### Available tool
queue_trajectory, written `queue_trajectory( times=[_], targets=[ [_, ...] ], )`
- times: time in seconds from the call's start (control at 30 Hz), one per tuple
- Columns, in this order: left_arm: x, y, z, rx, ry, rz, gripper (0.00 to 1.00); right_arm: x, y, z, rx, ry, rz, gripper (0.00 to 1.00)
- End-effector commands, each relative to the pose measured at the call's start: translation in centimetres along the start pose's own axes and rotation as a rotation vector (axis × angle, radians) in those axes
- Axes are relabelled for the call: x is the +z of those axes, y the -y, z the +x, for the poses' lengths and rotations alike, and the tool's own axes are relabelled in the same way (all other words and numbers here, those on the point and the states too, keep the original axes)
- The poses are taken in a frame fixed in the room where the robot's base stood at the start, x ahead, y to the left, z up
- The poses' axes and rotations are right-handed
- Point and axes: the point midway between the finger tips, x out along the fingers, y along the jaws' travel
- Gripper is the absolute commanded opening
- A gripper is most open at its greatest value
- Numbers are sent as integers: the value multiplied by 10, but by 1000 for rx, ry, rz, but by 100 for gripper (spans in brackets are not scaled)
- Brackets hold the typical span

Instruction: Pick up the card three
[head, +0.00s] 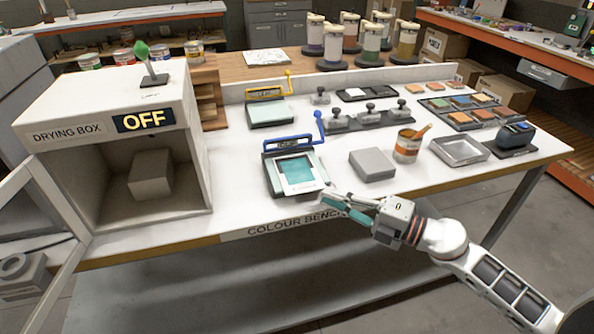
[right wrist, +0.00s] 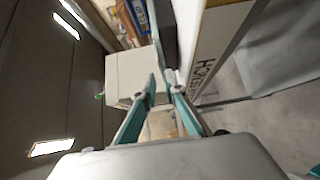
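A white card (head: 312,186) with a teal patch lies on the bed of the blue-handled press (head: 282,188), near the front edge of the bench. No number on it is readable, so I cannot tell if it is card three. My right gripper (head: 338,199) is just right of and in front of this press, at the bench's front edge, apart from the card. Its two teal fingers also show in the right wrist view (right wrist: 165,88), with a gap and nothing held between them. My left gripper is not in view.
The open drying box (head: 62,136), marked OFF, stands at the left with a grey block inside. A yellow-handled press (head: 270,113) is behind. A grey block (head: 372,165), a can (head: 407,146) and an empty tray (head: 460,151) stand to the right. The bench's front right strip is clear.

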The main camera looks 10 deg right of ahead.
Motion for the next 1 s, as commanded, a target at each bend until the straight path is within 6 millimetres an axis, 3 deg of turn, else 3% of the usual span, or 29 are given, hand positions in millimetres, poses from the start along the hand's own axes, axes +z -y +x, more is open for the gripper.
queue_trajectory(
  times=[0.37, 0.63, 0.7, 1.0],
  targets=[
    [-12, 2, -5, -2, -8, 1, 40, -3, 0, 47, 2, 1, 1, 11],
    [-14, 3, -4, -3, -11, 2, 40, -3, 2, 49, 0, 1, 2, 11],
    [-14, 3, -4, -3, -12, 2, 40, -3, 2, 49, 0, 1, 2, 0],
    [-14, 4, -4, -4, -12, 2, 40, -3, 2, 49, 0, 1, 2, 0]
  ],
)
